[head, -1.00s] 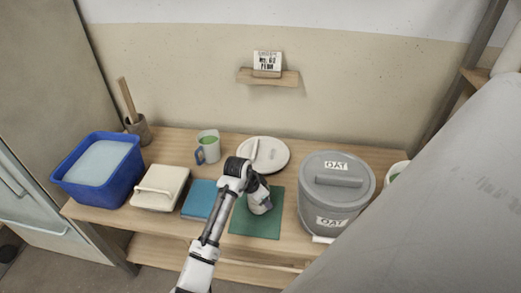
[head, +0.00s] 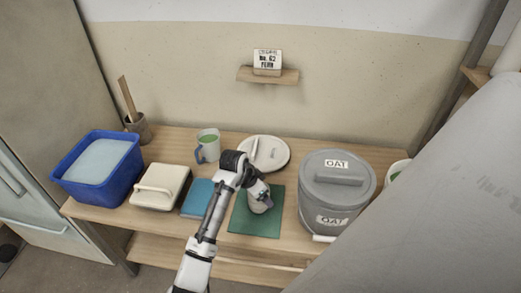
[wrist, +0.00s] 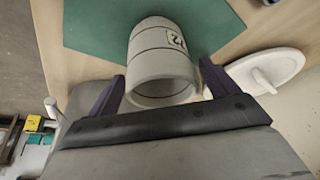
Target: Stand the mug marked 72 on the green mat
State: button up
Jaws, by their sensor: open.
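A pale grey mug (wrist: 160,48) with dark bands sits over the green mat (wrist: 95,25). Part of its mark shows, ending in a 2. Its open rim faces my wrist camera and its inside looks empty. In the head view the mug (head: 260,205) is on the green mat (head: 250,226), partly hidden by my gripper (head: 258,191), and looks about upright. In the wrist view my gripper (wrist: 163,74) is open, with one finger on each side of the mug near its rim. I cannot tell whether either finger touches it.
A grey bucket marked OAT (head: 336,190) stands right of the mat, a round lid (head: 270,152) behind it. A blue book-like block (head: 197,198), cream box (head: 160,186), blue tub (head: 98,170) and another mug (head: 208,146) are left. A card (head: 267,62) stands on the wall shelf.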

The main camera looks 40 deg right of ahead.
jog(key=b+v, duration=0.1)
jog(key=v, duration=0.8)
jog(key=shift+r+b, duration=0.2)
jog(key=shift+b, duration=0.1)
jog(key=shift+w+r, duration=0.1)
